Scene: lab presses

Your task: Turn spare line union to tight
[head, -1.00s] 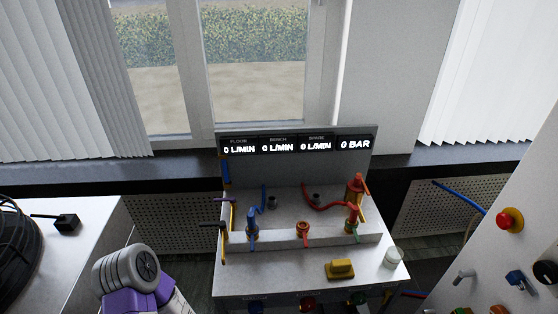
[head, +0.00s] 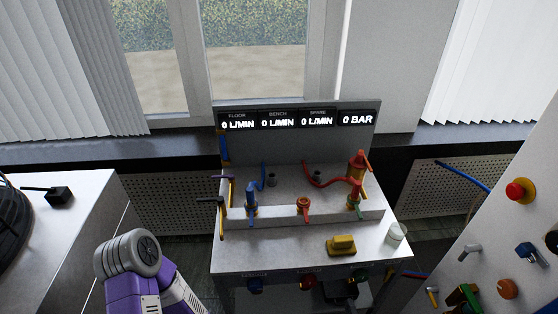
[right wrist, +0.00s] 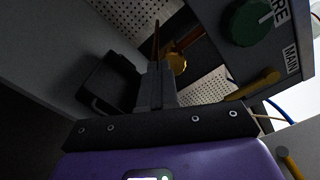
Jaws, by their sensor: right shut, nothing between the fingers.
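My right gripper (right wrist: 157,68) is shut and empty in the right wrist view. Its dark fingers point up towards a brass-coloured nut (right wrist: 178,62) on an orange pipe, which looks like the spare line union. The fingertips appear close beside the nut; I cannot tell whether they touch it. In the head view the right gripper (head: 340,290) shows only as a dark shape below the bench's front edge, partly hidden. The union cannot be made out there. My left gripper is out of view.
A green knob (right wrist: 246,20) under a label ending "RE" and a "MAIN" label (right wrist: 291,58) are on the panel near the gripper. The bench (head: 290,258) carries valves, a yellow block (head: 341,245) and a white cup (head: 396,233). Its displays (head: 298,120) read zero.

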